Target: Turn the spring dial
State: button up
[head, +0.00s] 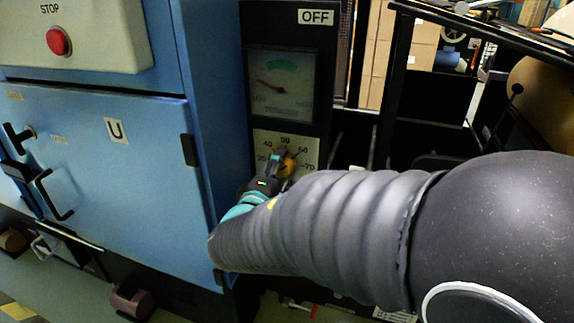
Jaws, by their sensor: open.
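The spring dial is an orange-yellow knob (286,163) on a pale scale plate (270,142) with numbers, on a black panel. Numbers such as 40, 50, 60 and 70 show around it. My gripper (277,166) is at the knob, in front of its left side. Its fingers are small in view and partly hidden by my arm, so whether they touch the knob is not clear. Above the plate is a gauge (281,86) with a red needle to the left and a green band at the top. The lower part of the plate is hidden.
A blue cabinet (95,165) with a door, handle and "U" label stands on the left. A red stop button (59,41) is on its upper box. An OFF label (316,17) tops the panel. Black frames and a large brown roll (545,95) are on the right.

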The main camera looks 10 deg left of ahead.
jog(key=c, duration=1.1)
jog(key=shift+c, duration=0.2)
jog(key=shift+n, duration=0.3)
jog(key=shift+n+b, duration=0.5)
jog(key=shift+n, duration=0.5)
jog(key=n, duration=0.3)
jog(key=shift+n, duration=0.3)
jog(key=n, duration=0.3)
jog(key=shift+n+p, duration=0.9)
jog(key=shift+n, duration=1)
